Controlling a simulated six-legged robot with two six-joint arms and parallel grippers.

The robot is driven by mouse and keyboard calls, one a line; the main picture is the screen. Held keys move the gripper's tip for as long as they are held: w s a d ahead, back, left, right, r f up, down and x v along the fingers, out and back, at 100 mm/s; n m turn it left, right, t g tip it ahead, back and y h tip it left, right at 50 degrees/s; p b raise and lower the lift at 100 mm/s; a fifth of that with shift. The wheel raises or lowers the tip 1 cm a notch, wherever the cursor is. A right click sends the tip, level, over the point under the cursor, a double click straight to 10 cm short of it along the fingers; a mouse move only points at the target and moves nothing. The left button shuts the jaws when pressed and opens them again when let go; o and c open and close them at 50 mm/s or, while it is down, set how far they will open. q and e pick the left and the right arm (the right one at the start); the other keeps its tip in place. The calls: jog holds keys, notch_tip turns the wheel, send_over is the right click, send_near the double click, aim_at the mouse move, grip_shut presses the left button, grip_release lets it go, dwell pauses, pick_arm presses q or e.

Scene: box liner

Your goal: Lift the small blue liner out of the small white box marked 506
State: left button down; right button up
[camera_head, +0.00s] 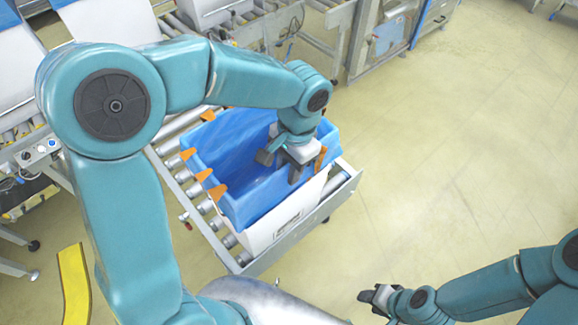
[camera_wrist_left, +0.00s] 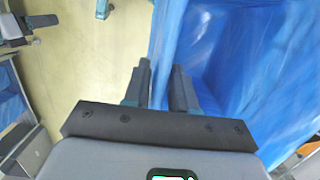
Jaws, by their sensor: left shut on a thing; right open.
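The blue liner (camera_head: 232,155) sits in a white box (camera_head: 283,222) on a roller conveyor, with its edge folded over the rim. Some dark print shows on the box's front, too small to read. My left gripper (camera_head: 283,165) is at the liner's right side, shut on its edge. In the left wrist view, the fingers (camera_wrist_left: 160,80) pinch the liner's film, and the blue liner (camera_wrist_left: 240,70) fills the right side. My right gripper (camera_head: 374,296) is open and empty, low and away from the box. The box's bottom is hidden by the liner.
Several orange clips (camera_head: 217,192) sit along the liner's rim. The roller conveyor (camera_head: 232,241) ends just right of the box. Other white boxes with blue liners (camera_head: 122,18) stand at the back left. The floor (camera_head: 460,150) on the right is clear.

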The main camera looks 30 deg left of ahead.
pick_arm(q)
notch_tip(320, 180, up, 3)
jog(key=shift+p, duration=1.2)
notch_tip(320, 180, up, 2)
jog(key=shift+r+p, duration=0.2)
jog(key=shift+p, duration=0.1)
notch_tip(320, 180, up, 9)
jog(key=shift+f, duration=0.15)
notch_tip(320, 180, up, 8)
send_over(288, 164)
jog(key=shift+w+d, duration=0.1)
jog(key=shift+d, duration=0.1)
